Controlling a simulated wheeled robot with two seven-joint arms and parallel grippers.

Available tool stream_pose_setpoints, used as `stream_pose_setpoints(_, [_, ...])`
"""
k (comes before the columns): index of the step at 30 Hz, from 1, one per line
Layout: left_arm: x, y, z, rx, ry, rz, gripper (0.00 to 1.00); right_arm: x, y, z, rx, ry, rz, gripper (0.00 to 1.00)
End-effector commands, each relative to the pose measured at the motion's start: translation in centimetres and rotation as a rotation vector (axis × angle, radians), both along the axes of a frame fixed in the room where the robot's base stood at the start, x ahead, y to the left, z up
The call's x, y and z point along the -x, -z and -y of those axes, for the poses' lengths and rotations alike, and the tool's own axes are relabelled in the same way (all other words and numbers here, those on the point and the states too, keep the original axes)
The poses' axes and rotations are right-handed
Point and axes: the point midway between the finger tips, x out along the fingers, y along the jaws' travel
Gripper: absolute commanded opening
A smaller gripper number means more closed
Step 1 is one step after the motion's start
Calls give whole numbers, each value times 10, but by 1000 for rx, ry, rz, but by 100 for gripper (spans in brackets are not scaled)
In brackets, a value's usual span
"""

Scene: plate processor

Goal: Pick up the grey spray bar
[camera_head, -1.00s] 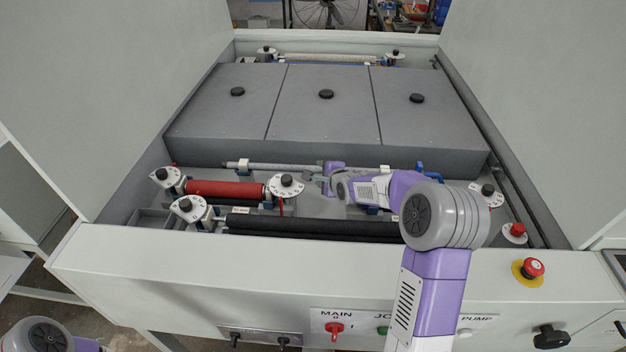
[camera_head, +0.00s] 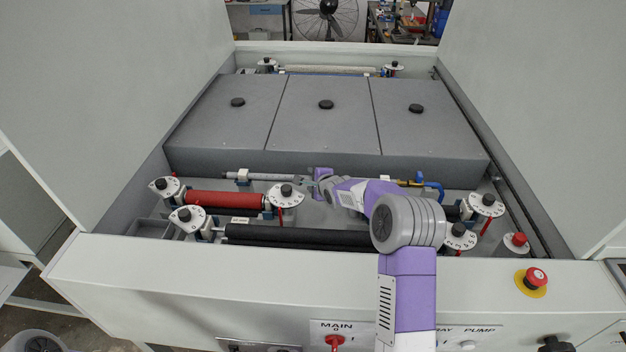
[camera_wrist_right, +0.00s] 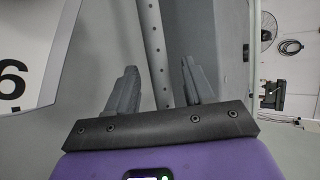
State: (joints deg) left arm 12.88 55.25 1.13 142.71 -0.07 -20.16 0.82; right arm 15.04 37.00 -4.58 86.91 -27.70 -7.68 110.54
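The grey spray bar (camera_head: 262,177) is a thin rod lying left to right in front of the grey covers in the head view. My right gripper (camera_head: 309,185) is at the bar's middle and hides part of it. In the right wrist view, the bar (camera_wrist_right: 154,45), with a row of small holes, runs between the two spread fingers of my right gripper (camera_wrist_right: 158,72). There is a visible gap on each side of the bar. My left gripper is out of view.
A red roller (camera_head: 224,199) and a black roller (camera_head: 300,236) lie in front of the bar, with white numbered dials (camera_head: 286,195) at their ends. The grey covers (camera_head: 325,128) rise behind. A blue pipe fitting (camera_head: 430,184) is at the right.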

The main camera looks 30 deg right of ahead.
Motion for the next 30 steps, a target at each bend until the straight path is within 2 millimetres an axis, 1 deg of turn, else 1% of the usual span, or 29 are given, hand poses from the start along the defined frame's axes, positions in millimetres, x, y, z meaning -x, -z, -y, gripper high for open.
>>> stream_pose_setpoints(1, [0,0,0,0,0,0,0,0,0,0,0,0,0,45])
stream_pose_setpoints(9, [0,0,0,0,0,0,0,0,0,0,0,0,0,4])
stream_pose_setpoints(10, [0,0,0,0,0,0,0,0,0,0,0,0,0,0])
stream_pose_setpoints(19, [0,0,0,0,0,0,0,0,-1,0,0,0,2,0])
stream_pose_setpoints(22, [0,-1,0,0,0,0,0,0,-7,0,0,0,4,0])
stream_pose_setpoints(26, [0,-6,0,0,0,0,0,0,-28,1,0,1,7,0])
stream_pose_setpoints(30, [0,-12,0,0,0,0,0,0,-59,1,1,1,7,0])
